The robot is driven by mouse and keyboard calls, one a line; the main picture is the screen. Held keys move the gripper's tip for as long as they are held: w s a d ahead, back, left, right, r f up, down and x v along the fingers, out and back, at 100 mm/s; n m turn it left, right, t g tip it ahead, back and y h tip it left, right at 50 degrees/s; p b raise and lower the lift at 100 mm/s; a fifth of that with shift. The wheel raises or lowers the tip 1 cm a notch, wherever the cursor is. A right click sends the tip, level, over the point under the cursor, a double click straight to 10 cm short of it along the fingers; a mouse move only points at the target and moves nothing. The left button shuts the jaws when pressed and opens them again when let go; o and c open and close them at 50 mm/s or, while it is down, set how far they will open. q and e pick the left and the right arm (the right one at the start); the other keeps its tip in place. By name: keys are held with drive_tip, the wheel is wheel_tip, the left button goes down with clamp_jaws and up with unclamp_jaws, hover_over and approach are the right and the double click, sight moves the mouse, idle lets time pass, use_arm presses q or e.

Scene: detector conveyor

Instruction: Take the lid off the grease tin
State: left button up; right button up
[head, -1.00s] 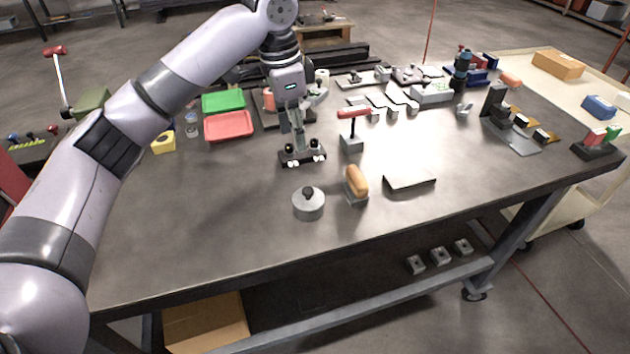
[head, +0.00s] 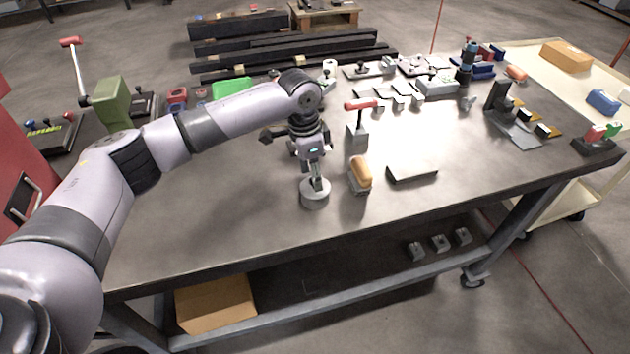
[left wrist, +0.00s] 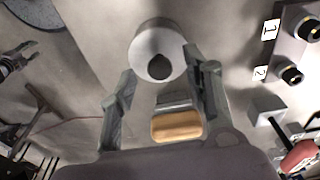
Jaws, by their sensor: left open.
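The grease tin (head: 315,199) is a small round grey tin standing upright near the front middle of the table. Its lid (left wrist: 150,36) has a dark knob (left wrist: 160,67) in the left wrist view, and the lid is on the tin. My left gripper (head: 319,184) points down right over the tin and hides the knob in the head view. In the left wrist view its open fingers (left wrist: 160,76) stand to either side of the knob. I cannot tell whether they touch it.
A block with a tan rounded top (head: 361,172) stands close right of the tin. A red-handled tool (head: 360,105) stands behind it, and a dark flat plate (head: 412,172) lies further right. The table's front left is clear.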

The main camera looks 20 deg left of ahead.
use_arm(q)
drive_tip(key=shift+d+f, duration=0.1)
drive_tip(key=shift+f, duration=0.85)
drive_tip(key=shift+w, duration=0.1)
drive_tip(key=c, duration=1)
use_arm(e)
drive_tip(key=shift+s+d+r, duration=0.15)
drive_tip(key=shift+s+r, duration=0.1)
drive_tip(key=shift+s, duration=0.3)
use_arm(q)
drive_tip(key=shift+c, duration=0.2)
